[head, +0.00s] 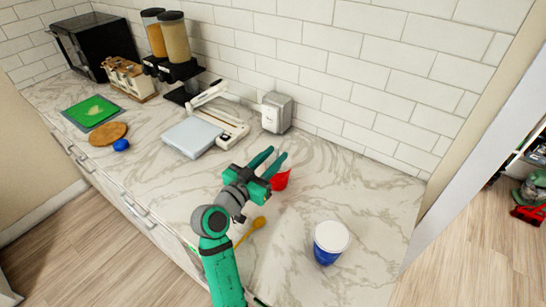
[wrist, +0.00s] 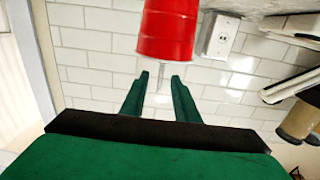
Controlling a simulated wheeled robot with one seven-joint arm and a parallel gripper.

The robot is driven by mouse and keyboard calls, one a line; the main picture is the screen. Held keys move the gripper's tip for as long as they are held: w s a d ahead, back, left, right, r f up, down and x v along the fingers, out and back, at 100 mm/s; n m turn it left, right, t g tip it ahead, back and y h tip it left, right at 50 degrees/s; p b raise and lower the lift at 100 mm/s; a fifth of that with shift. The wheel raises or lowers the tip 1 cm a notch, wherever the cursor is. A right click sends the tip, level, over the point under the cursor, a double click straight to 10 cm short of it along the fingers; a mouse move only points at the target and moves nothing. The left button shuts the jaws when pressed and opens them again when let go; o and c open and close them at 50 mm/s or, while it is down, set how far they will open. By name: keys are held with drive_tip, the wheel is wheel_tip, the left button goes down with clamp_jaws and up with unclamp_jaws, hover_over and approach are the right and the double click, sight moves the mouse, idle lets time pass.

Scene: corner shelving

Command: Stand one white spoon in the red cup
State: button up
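A thin pale stick, seemingly the white spoon's handle (wrist: 162,82), sticks out from the cup's rim side. My gripper (wrist: 160,78) has its two green fingers apart, one on each side of this handle, with small gaps. No white spoon can be made out in the head view.
A blue tub with a white lid (head: 330,240) stands to the right, and a yellow-brown spoon (head: 250,231) lies near the front. A grey metal box (head: 277,112) is against the wall. A white scale-like device (head: 195,135) is to the left. The right counter is mostly clear.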

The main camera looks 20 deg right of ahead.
drive_tip(key=v, duration=1)
drive_tip(key=shift+s+a, duration=0.25)
drive_tip(key=shift+w, duration=0.1)
idle(0.6)
drive_tip(key=shift+a, duration=0.1)
